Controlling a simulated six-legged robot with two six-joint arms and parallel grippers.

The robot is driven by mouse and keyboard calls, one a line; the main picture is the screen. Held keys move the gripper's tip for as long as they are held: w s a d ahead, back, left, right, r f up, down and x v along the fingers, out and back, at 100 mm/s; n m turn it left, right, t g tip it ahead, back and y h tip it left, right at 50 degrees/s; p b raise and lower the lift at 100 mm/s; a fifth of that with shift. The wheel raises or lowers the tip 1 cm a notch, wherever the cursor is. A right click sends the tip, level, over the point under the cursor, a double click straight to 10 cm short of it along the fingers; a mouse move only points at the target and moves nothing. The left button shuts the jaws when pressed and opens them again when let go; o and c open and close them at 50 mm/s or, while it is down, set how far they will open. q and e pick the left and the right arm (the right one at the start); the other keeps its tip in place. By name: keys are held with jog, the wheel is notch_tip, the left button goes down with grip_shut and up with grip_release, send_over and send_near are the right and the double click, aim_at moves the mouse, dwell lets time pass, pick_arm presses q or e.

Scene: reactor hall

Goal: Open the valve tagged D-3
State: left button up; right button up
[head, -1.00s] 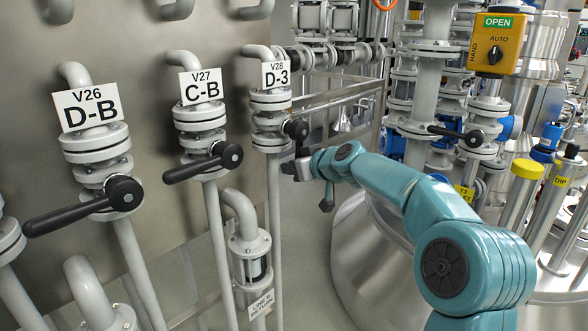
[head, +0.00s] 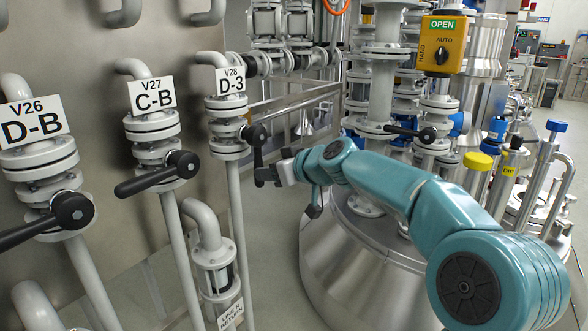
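The valve tagged D-3 (head: 229,130) stands on a vertical grey pipe and carries a white tag reading V28 D-3 (head: 230,80). Its black lever (head: 257,155) hangs down from a round black hub, roughly along the pipe. My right gripper (head: 266,176), at the end of the teal arm from the right, is at the lower end of this lever. The fingers are small and dark against it, so I cannot tell whether they grip it. My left gripper is not in view.
Valve C-B (head: 152,140) and valve D-B (head: 45,165) stand to the left, their black levers sticking out leftward. A steel vessel (head: 345,255) is below my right arm. A yellow selector box (head: 442,48) with an OPEN sign hangs at upper right. Open floor shows at far right.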

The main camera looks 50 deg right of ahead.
jog(key=v, duration=0.8)
jog(key=shift+s, duration=0.25)
